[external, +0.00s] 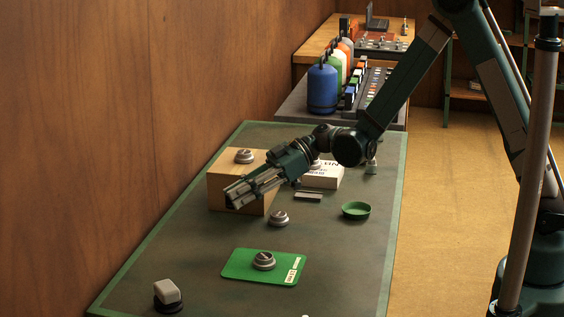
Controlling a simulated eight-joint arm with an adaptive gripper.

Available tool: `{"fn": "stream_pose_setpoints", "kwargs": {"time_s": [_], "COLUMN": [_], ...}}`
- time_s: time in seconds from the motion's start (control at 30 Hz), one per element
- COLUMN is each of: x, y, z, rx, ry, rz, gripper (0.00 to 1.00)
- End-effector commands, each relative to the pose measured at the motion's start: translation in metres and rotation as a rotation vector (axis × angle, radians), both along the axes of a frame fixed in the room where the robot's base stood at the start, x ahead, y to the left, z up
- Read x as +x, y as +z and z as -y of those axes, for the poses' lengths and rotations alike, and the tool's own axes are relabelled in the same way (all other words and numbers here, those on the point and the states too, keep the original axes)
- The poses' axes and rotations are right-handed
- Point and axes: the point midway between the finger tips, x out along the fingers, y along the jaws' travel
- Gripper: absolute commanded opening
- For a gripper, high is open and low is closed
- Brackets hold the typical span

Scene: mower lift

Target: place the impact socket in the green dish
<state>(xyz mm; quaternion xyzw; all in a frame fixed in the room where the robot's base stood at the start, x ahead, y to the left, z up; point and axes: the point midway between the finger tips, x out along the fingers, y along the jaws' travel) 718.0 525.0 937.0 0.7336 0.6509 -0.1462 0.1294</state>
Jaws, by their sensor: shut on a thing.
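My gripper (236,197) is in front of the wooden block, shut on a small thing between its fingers. The fingers hide most of that thing, so I cannot tell whether it is the impact socket. The green dish (356,211) is a shallow round bowl on the dark green table, to the right of my gripper and apart from it. It looks empty. I cannot pick out the impact socket with certainty elsewhere.
Round metal parts sit on the wooden block (217,177), the bare table (279,219) and the green mat (236,262). A white box (322,179) stands behind the dish. A light-topped dark object (167,296) is at front left. The table right of the mat is clear.

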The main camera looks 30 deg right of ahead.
Motion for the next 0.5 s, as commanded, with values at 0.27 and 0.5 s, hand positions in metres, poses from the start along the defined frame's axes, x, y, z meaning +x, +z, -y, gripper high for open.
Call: {"fn": "stream_pose_setpoints", "kwargs": {"time_s": [0.27, 0.5], "x": [0.011, 0.014], "y": [0.002, 0.004], "z": [0.07, 0.127], "rx": [0.001, 0.0], "ry": [0.014, 0.031], "rz": [0.0, -0.001], "gripper": [0.09, 0.09]}}
